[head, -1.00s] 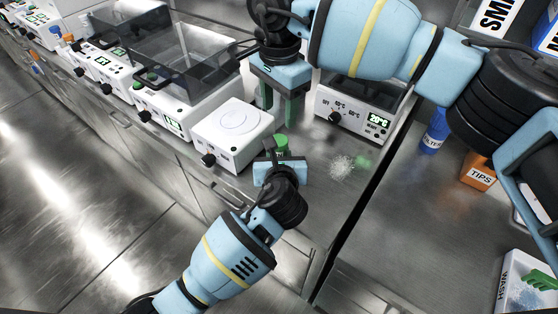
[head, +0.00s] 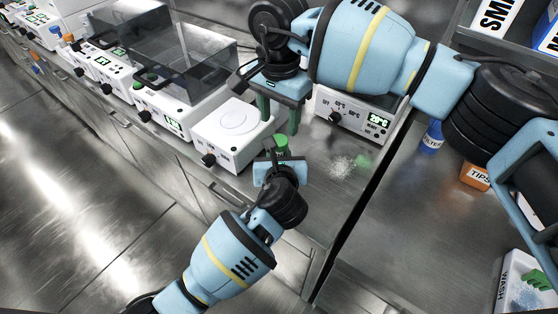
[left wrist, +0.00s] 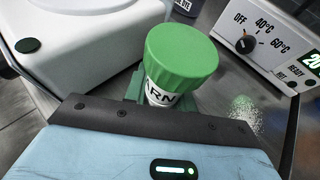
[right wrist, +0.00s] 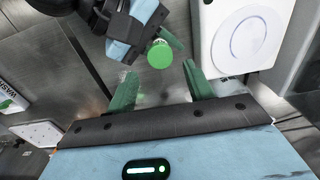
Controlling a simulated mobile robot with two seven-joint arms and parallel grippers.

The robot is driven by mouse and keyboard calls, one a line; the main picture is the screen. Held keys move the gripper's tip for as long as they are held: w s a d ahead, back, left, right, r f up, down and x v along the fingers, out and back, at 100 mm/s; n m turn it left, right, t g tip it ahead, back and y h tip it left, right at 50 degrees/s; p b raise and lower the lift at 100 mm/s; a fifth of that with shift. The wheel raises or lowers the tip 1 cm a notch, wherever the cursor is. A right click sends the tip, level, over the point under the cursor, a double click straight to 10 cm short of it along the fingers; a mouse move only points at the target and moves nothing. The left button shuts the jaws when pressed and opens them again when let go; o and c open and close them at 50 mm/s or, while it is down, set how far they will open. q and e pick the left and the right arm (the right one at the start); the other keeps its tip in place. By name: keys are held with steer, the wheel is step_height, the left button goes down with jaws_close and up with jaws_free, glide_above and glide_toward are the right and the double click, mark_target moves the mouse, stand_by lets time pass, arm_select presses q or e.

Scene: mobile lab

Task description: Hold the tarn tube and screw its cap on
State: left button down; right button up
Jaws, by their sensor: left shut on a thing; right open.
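The tarn tube (left wrist: 160,96) stands in my left gripper (head: 279,155), which is shut on it; its label partly shows "ARN" in the left wrist view. The green cap (left wrist: 181,54) sits on top of the tube; I cannot tell whether it is tight. The cap also shows in the head view (head: 281,140) and from above in the right wrist view (right wrist: 160,54). My right gripper (right wrist: 162,86) is open and empty, its two green fingers apart. In the head view it hangs close above the cap, not closed around it.
A white plate device (head: 232,135) stands left of the grippers. A heater with a dial and green display (head: 355,118) stands behind. Pale granules (head: 342,165) and a green patch lie on the steel bench to the right. A blue bottle (head: 433,134) and an orange tips box (head: 475,175) stand further right.

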mark_target(279, 140)
steer(key=shift+f, duration=2.7)
steer(key=c, duration=1)
steer(key=m, duration=0.6)
steer(key=shift+m, duration=0.3)
steer(key=m, duration=0.7)
steer(key=o, duration=1.1)
steer(key=shift+s, duration=0.1)
